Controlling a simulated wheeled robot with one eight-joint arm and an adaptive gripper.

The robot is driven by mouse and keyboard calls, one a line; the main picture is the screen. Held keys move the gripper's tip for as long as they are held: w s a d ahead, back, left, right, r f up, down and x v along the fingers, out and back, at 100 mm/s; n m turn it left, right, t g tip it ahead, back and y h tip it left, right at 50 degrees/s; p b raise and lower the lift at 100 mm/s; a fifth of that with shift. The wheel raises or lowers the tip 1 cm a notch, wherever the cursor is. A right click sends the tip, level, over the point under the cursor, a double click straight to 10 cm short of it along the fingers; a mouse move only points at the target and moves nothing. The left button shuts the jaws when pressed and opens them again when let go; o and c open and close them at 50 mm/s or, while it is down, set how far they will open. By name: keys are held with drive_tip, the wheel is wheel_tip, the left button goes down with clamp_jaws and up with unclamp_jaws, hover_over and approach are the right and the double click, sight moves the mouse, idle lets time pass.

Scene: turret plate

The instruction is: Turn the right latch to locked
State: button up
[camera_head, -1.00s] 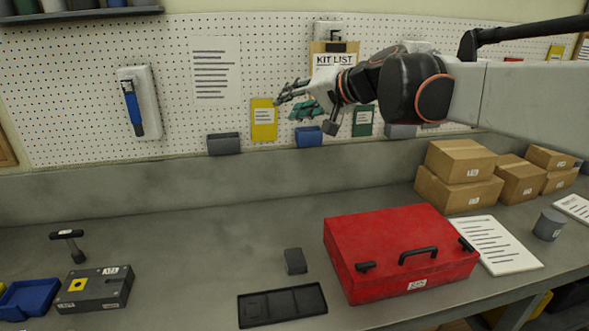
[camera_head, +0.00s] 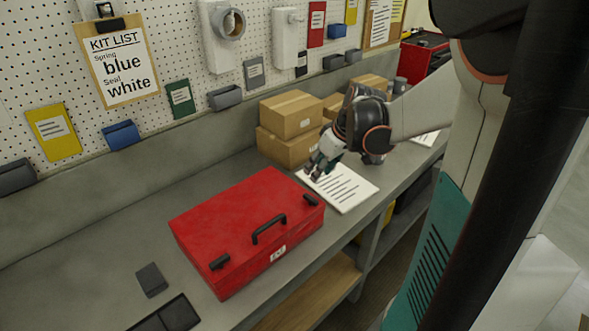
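The red case (camera_head: 245,222) lies closed on the bench. Its front edge bears a black handle (camera_head: 268,229) with a black latch on either side. The right latch (camera_head: 310,200) sits near the right front corner, and the left latch (camera_head: 219,262) near the left front corner. The fine angle of the right latch is too small to read. My gripper (camera_head: 314,172) is behind and above the right latch, over the printed sheet, apart from the case. Its fingers point down to the left; whether they are open is unclear.
Cardboard boxes (camera_head: 290,125) stand behind my gripper against the back wall. A printed sheet (camera_head: 345,187) lies right of the case. A small dark block (camera_head: 152,280) and a black tray (camera_head: 170,318) lie to its left. The bench's front edge runs close before the case.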

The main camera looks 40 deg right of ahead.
drive_tip(key=s+d, duration=0.1)
drive_tip(key=d, duration=0.1)
drive_tip(key=b, duration=0.2)
approach(311, 198)
drive_tip(key=x, duration=0.8)
clamp_jaws()
